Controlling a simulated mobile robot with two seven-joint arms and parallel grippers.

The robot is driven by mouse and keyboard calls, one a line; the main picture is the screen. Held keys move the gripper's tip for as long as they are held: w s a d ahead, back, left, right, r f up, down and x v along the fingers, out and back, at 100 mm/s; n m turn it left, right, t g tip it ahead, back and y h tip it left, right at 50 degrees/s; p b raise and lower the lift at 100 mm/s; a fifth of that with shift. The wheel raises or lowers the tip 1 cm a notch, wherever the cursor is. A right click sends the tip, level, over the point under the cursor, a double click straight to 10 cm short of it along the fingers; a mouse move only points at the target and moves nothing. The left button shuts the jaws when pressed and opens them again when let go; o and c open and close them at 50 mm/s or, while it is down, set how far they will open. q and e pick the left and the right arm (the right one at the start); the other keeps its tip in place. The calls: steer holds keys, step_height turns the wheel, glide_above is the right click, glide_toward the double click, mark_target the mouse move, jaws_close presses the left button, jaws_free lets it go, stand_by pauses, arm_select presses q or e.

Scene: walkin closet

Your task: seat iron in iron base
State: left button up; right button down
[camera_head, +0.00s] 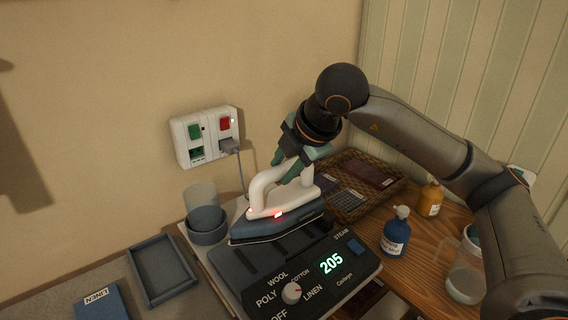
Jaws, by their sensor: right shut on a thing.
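The iron (283,212), white on top with a dark blue lower part and a small red light, is at the iron base (331,276). Its nose points left. It sits low over the back part of the base; I cannot tell whether it rests fully on it. The base has a dial with fabric names and a lit display reading 205. My right gripper (288,172) comes down from above and is shut on the iron's white handle, which its fingers partly hide. My left gripper is not in view.
A wall socket (207,136) with a plugged-in cable is behind. A grey cup (206,222) stands close left of the iron. A dark tray (161,270) lies further left. A wicker basket (349,207), a blue bottle (396,236) and an amber bottle (430,198) stand right.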

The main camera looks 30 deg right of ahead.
mark_target(280, 195)
steer(key=shift+f+b, duration=0.7)
steer(key=shift+f, duration=0.25)
steer(key=shift+f+b, duration=1.3)
steer(key=shift+b, duration=0.05)
steer(key=shift+f+b, duration=0.45)
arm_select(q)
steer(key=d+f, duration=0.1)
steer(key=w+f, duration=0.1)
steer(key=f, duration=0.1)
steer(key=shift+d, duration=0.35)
arm_select(e)
steer(key=shift+f, duration=0.1)
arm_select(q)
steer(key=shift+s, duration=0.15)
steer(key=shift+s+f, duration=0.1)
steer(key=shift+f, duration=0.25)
